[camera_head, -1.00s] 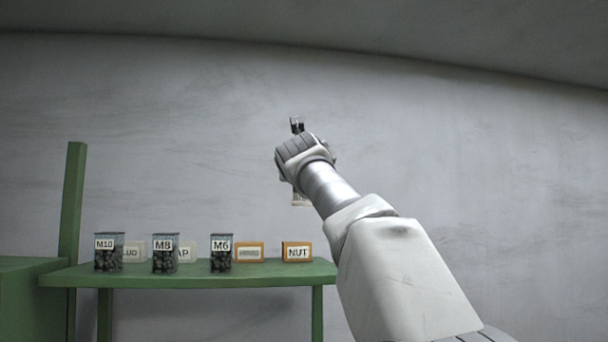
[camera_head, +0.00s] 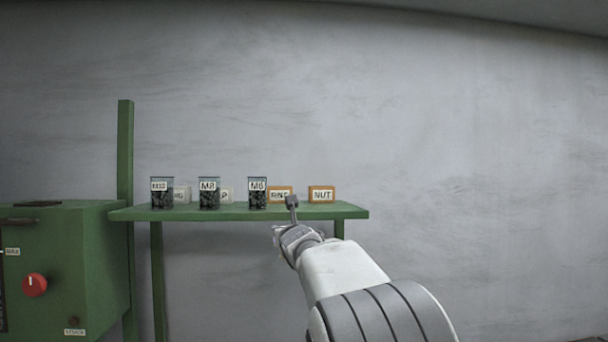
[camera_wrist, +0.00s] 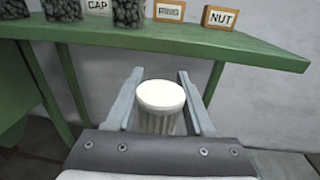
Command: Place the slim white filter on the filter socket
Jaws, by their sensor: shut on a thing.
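A white round filter (camera_wrist: 161,97) with a flat top and ribbed side stands upright between the two fingers of my gripper (camera_wrist: 160,92) in the wrist view. The fingers are shut on it. In the head view my gripper (camera_head: 292,208) is in front of the right part of the green shelf, and my own arm hides the filter there. I cannot make out a filter socket in either view.
The green shelf (camera_head: 225,213) carries dark-filled jars, such as the M8 jar (camera_head: 209,194), and small labelled boxes, such as the NUT box (camera_head: 321,194). A green machine (camera_head: 95,265) with a red knob (camera_head: 34,285) stands at the left. The wall right of the shelf is bare.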

